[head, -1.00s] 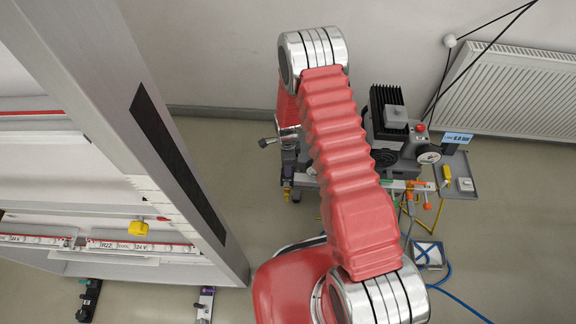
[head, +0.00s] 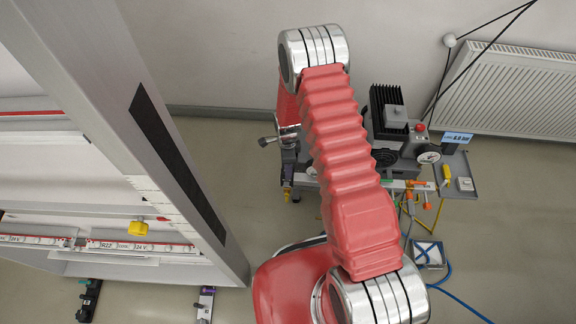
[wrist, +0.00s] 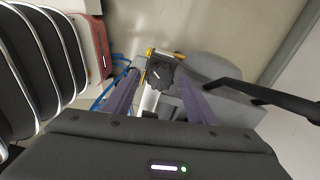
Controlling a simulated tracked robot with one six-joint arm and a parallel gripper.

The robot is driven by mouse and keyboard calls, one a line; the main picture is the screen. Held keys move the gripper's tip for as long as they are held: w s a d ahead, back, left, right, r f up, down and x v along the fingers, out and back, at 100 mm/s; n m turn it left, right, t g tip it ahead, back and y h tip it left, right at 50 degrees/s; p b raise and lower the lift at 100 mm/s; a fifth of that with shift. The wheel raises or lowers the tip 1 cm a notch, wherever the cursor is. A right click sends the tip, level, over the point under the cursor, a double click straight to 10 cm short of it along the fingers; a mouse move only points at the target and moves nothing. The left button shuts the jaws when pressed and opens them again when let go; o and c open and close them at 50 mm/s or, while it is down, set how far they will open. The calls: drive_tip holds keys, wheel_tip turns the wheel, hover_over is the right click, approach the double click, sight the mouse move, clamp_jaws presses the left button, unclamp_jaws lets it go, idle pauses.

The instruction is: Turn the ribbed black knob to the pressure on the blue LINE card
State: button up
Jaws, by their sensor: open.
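The ribbed black knob (wrist: 160,75) shows in the wrist view, with a light mark on its face. My gripper (wrist: 158,82) is open, its two purple fingers on either side of the knob; I cannot tell whether either touches it. In the head view my red arm covers much of the middle, and I cannot make out the knob there. The blue LINE card (head: 457,138) stands at the right of the machine, its small print seeming to read 6.0 BAR. A round white-faced gauge (head: 429,157) sits left of the card; its needle is too small to read.
The dark finned machine (head: 388,105) with a red button stands behind my arm. A grey tray (head: 462,186) is at its right, and a radiator (head: 520,90) is on the wall. A rack with a metal post (head: 150,130) fills the left. Blue hose lies on the floor.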

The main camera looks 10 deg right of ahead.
wheel_tip(320, 180, up, 13)
idle(0.7)
idle(0.6)
drive_tip(key=s+r+n+g, duration=0.2)
drive_tip(key=s+r+n, duration=0.1)
drive_tip(key=s+n, duration=0.45)
drive_tip(key=s+r+n+t, duration=0.2)
drive_tip(key=s+r+n, duration=0.2)
drive_tip(key=r, duration=0.8)
drive_tip(key=s+d+r+n+t, duration=0.1)
drive_tip(key=s+r+n+t, duration=0.2)
drive_tip(key=s+r, duration=0.5)
drive_tip(key=s+r+n+t, duration=0.2)
drive_tip(key=s+r+n, duration=0.3)
drive_tip(key=r, duration=1.1)
drive_tip(key=shift+s+d+r+t, duration=0.15)
drive_tip(key=shift+s+r+t, duration=0.15)
drive_tip(key=shift+s, duration=0.35)
drive_tip(key=shift+c, duration=0.2)
idle(0.8)
